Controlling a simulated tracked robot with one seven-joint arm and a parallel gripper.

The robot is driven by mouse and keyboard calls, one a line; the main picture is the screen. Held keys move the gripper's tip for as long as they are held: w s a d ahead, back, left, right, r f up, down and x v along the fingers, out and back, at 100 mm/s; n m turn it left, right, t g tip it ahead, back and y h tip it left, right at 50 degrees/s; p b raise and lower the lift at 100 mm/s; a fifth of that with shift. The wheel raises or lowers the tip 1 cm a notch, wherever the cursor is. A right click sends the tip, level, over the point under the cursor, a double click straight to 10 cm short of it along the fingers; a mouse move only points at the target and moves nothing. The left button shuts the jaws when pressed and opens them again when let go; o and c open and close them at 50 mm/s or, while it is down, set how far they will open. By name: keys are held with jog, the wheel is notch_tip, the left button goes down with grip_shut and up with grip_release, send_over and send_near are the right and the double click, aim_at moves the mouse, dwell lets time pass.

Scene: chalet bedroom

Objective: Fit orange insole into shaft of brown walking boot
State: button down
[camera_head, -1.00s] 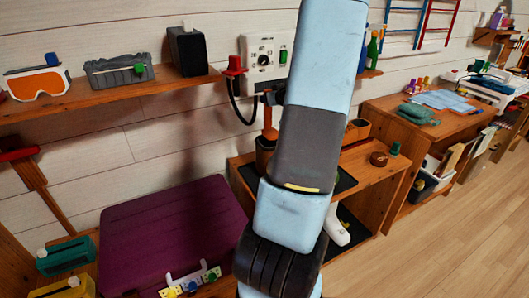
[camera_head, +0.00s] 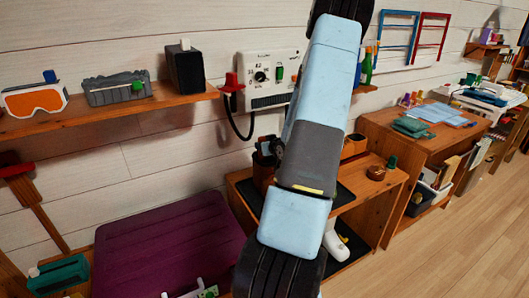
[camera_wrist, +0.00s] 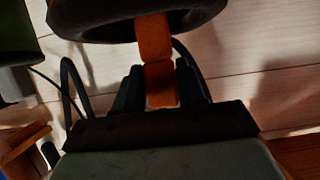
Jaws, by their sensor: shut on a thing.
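My gripper (camera_wrist: 160,88) is shut on the orange insole (camera_wrist: 154,40), an upright strip between its dark fingers in the wrist view. The strip's far end overlaps a dark, rounded rim (camera_wrist: 95,28) at the top of that view, which looks like the boot's shaft. I cannot tell whether the insole is inside it or only in front. In the head view a dark brown shape, apparently the walking boot (camera_head: 262,170), stands on the wooden bench, partly hidden by my arm. My gripper and the insole cannot be made out there.
A wall panel (camera_head: 268,78) with a red handset and hanging cable is behind my arm. A wall shelf (camera_head: 110,112) holds orange goggles, a grey case and a black box. The purple suitcase (camera_head: 165,245) is at lower left. A desk (camera_head: 440,140) stands right; the floor (camera_head: 450,240) there is clear.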

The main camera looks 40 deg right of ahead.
aim_at(265, 159)
jog(key=shift+f, duration=1.55)
jog(key=c, duration=0.9)
grip_release()
